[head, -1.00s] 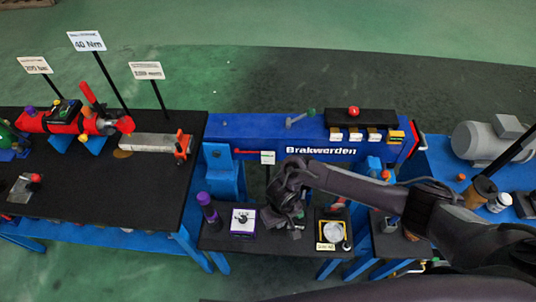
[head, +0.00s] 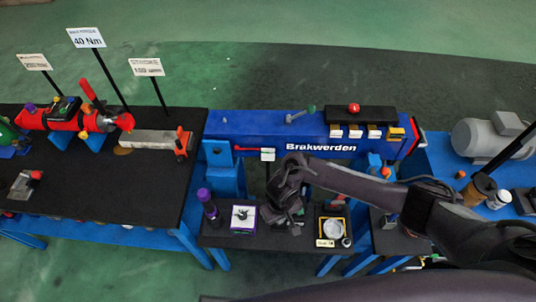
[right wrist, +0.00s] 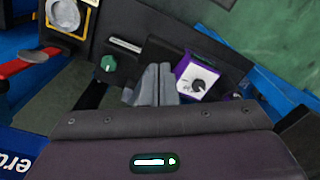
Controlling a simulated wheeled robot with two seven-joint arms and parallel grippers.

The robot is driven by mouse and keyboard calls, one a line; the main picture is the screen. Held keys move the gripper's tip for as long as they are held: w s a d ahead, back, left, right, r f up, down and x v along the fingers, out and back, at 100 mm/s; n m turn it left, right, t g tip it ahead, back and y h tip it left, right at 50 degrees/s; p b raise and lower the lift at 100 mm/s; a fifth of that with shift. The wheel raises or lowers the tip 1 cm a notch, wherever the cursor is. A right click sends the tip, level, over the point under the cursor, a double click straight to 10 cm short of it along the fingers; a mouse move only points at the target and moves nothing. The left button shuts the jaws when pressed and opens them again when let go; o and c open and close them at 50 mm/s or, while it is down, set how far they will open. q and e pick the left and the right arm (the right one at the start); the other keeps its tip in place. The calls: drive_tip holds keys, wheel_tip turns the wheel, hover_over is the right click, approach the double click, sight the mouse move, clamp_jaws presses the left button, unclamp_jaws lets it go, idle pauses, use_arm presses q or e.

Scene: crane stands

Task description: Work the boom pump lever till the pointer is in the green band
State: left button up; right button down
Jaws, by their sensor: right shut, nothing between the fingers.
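My right gripper (head: 296,222) is over the small black stand in the middle of the head view. In the right wrist view its fingers (right wrist: 155,84) are together and empty, beside a dark block with a green knob (right wrist: 108,63) and a silver bar (right wrist: 125,45). I cannot tell whether they touch it, or whether this is the boom pump lever. A purple-edged white box with a black knob (head: 243,215) stands left of the gripper; it also shows in the right wrist view (right wrist: 196,80). A yellow-framed round dial (head: 332,229) stands to the right. Its pointer is too small to read. My left gripper is out of view.
A blue beam marked Brakwerden (head: 255,130) lies behind, with a grey, green-tipped lever (head: 300,114) and a red handle (head: 247,149). A purple-capped bottle (head: 208,205) stands on the stand's left. A black-topped bench (head: 90,190) fills the left; a grey motor (head: 487,138) is far right.

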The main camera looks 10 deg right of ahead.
idle(0.4)
drive_tip(key=shift+f+b, duration=3.3)
drive_tip(key=shift+f, duration=1.4)
wheel_tip(320, 180, up, 5)
drive_tip(key=p, duration=0.6)
drive_tip(key=shift+r, duration=0.15)
drive_tip(key=shift+s+r+p, duration=0.1)
drive_tip(key=shift+r+p, duration=0.2)
drive_tip(key=shift+r, duration=1.8)
drive_tip(key=shift+f, duration=0.1)
